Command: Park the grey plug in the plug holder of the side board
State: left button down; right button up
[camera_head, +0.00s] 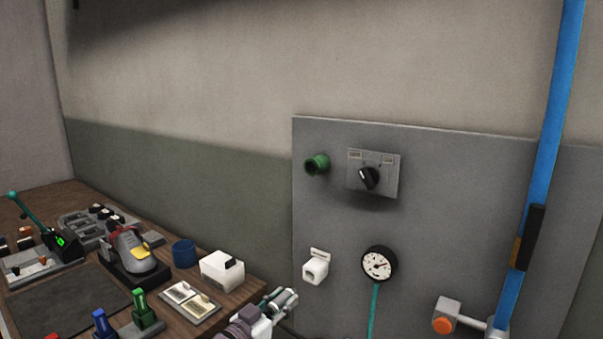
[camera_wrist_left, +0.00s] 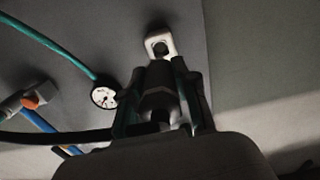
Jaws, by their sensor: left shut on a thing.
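The grey side board (camera_head: 440,190) stands against the wall. A white holder (camera_head: 315,267) with a square opening sits low on its left part, and it also shows in the left wrist view (camera_wrist_left: 160,44). My left gripper (camera_head: 286,298) is at the bottom of the head view, lower and left of the holder, apart from it in that view. In the left wrist view its fingers (camera_wrist_left: 164,75) are shut on the dark grey plug (camera_wrist_left: 158,101), with the holder just beyond the fingertips. Gap to the holder is hard to judge. My right gripper is not seen.
A round gauge (camera_head: 378,264) with a teal hose is right of the holder. A green socket (camera_head: 317,164) and a black rotary switch (camera_head: 369,179) are above. A blue pipe (camera_head: 545,150) runs at right. A cluttered wooden bench (camera_head: 205,330) is at left.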

pick_arm(q)
jog(key=shift+b+x, duration=1.5)
jog(key=shift+x, duration=1.05)
jog(key=shift+r, duration=0.1)
jog(key=shift+b+x, duration=1)
jog(key=shift+x, duration=0.4)
jog(key=c, duration=0.8)
grip_release()
